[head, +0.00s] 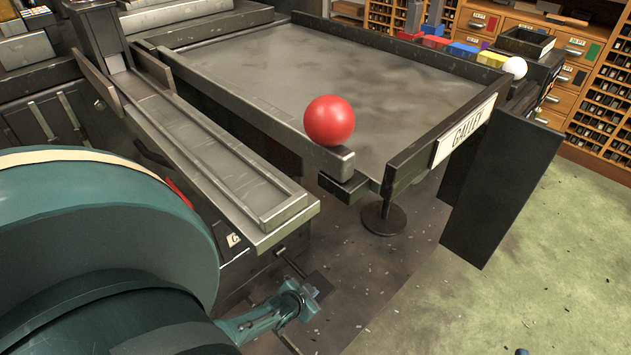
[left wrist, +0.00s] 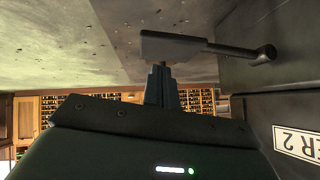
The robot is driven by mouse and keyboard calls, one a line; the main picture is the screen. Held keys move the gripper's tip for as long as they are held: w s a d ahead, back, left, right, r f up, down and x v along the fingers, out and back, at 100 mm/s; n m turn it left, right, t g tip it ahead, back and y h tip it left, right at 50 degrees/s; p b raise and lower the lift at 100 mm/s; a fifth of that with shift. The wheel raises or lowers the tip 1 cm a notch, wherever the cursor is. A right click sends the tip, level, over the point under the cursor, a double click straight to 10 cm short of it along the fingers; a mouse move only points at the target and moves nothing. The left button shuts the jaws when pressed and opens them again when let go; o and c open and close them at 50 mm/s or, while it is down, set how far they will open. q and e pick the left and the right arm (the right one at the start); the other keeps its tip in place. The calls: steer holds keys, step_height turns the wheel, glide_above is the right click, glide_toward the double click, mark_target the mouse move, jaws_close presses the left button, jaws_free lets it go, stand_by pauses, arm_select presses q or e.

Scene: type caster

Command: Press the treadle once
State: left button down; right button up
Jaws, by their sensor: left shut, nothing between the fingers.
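The treadle is a dark flat pad (head: 320,283) on a thin rod low at the machine's side, just above the floor, in the head view. In the left wrist view, which is upside down, the treadle pad (left wrist: 172,46) and its rod run to a round joint at the machine's wall. My left gripper (head: 307,291) is beside the pad in the head view. In the left wrist view my left gripper (left wrist: 161,68) is shut and empty, its tips pointing at the pad's edge. I cannot tell whether they touch.
A grey metal table (head: 270,75) with a red ball (head: 329,120) at its near corner stands above. A "GALLEY" sign (head: 464,131) and a dark panel (head: 500,190) hang at its right. The machine's long tray (head: 200,145) overhangs the treadle. Green floor (head: 520,270) is open at right.

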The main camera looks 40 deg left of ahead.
arm_select(q)
steer(key=p+v, duration=0.3)
steer(key=v, duration=0.3)
steer(key=shift+r, duration=0.25)
arm_select(e)
steer(key=shift+d+g+h, duration=0.6)
steer(key=shift+h, duration=0.2)
arm_select(q)
steer(key=shift+s+d, duration=0.1)
